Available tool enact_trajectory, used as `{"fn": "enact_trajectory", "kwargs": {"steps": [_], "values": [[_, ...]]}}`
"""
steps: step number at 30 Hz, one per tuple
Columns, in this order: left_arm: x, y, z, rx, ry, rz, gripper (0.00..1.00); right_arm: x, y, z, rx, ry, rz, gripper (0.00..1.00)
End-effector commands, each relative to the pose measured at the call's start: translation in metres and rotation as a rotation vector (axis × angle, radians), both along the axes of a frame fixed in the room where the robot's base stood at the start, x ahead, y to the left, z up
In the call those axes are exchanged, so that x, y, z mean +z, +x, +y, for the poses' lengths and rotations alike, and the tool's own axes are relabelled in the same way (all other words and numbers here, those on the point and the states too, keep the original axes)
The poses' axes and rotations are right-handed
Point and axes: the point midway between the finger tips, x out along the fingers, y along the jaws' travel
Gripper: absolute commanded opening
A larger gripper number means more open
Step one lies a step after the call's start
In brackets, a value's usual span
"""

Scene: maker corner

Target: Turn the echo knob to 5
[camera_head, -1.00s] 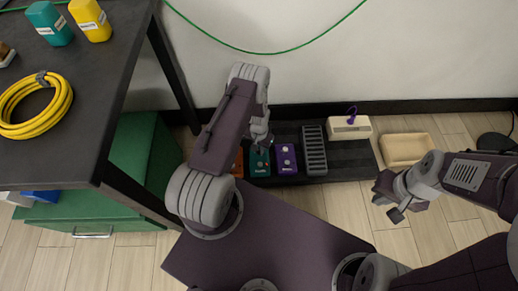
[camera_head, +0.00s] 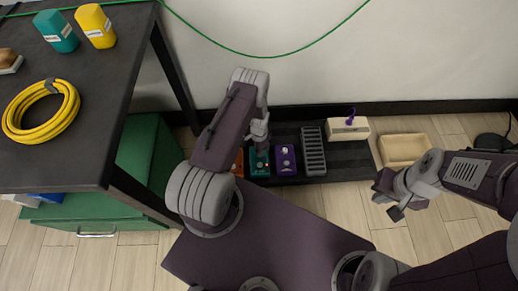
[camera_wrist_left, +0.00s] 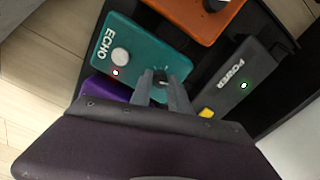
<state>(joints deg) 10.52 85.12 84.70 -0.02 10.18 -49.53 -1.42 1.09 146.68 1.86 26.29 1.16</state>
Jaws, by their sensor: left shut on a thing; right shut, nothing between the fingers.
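The teal echo pedal (camera_head: 259,163) sits on a dark board on the floor, and it also fills the upper part of the left wrist view (camera_wrist_left: 132,40). It has a round pale button (camera_wrist_left: 120,57), a small lit red light and a dark knob (camera_wrist_left: 161,75). My left gripper (camera_wrist_left: 166,84) is shut on that knob, its fingers partly covering it. In the head view my left arm partly hides the gripper. I cannot read the knob's setting. My right gripper (camera_head: 388,197) is shut and empty above the floor at the right.
A purple pedal (camera_head: 286,159) stands beside the teal one, and an orange pedal (camera_wrist_left: 190,15) on its other side. A grey power box (camera_wrist_left: 235,80) lies close to my left gripper. A beige tray (camera_head: 404,150) stands at the right. A dark table (camera_head: 100,110) is at the left.

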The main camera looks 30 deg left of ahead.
Motion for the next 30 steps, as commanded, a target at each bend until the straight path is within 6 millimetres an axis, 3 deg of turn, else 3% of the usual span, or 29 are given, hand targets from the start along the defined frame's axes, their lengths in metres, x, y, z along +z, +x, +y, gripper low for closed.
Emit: {"fn": "enact_trajectory", "kwargs": {"steps": [12, 30], "values": [[0.0004, 0.0001, 0.0000, -0.260, 0.000, 0.000, 0.00, 0.0057, 0.0000, 0.0000, 0.000, 0.000, 0.000, 0.00], [0.0000, 0.0002, 0.0000, -0.341, 0.000, 0.000, 0.00, 0.0067, 0.0000, 0.0000, 0.000, 0.000, 0.000, 0.00]]}}
